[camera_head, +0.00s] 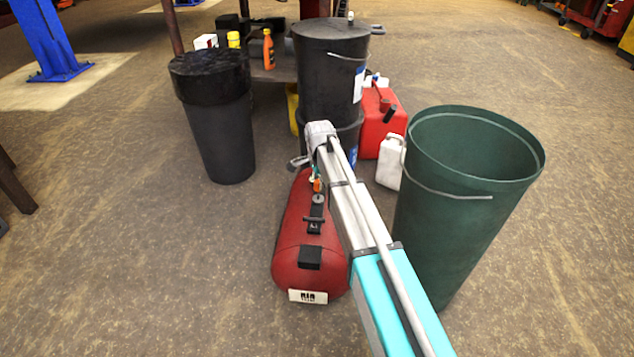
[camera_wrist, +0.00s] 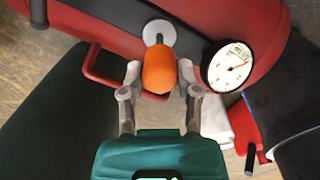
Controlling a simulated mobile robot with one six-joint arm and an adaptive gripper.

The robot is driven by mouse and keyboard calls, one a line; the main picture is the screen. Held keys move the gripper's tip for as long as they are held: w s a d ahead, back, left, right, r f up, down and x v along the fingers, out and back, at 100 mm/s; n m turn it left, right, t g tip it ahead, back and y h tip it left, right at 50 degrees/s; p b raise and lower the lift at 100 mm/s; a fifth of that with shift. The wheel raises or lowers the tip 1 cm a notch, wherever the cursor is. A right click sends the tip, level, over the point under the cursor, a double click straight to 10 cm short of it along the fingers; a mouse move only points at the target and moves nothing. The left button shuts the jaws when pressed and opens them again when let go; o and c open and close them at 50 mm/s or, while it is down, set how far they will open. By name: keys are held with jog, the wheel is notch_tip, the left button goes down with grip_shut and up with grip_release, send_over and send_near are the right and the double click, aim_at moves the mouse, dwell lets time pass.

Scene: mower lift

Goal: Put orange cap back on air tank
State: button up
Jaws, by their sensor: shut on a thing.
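The red air tank (camera_head: 288,262) lies on the floor in the head view, and its red body fills the top of the wrist view (camera_wrist: 205,20). My gripper (camera_wrist: 160,74) is shut on the orange cap (camera_wrist: 160,70), with one finger on each side of it. The cap also shows as a small orange spot above the tank (camera_head: 317,185). A pale round disc with a dark stem (camera_wrist: 160,32) on the tank is just beyond the cap in the wrist view, partly covered by it. I cannot tell whether cap and disc touch.
A dial gauge (camera_wrist: 229,66) sits right of the cap, and a red handle bar (camera_wrist: 92,62) is left of it. A green bin (camera_head: 450,215) stands close right of my arm. Black bins (camera_head: 222,135) and a red can (camera_head: 370,135) stand behind. Floor at left is clear.

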jog(key=shift+f+b, duration=1.2)
jog(key=shift+f, duration=0.35)
jog(key=shift+f+b, duration=0.6)
dwell(0.7)
jog(key=o, duration=0.6)
jog(key=shift+r, duration=0.1)
jog(key=shift+r, duration=0.1)
jog(key=shift+r+p, duration=5.4)
jog(key=shift+p, duration=0.15)
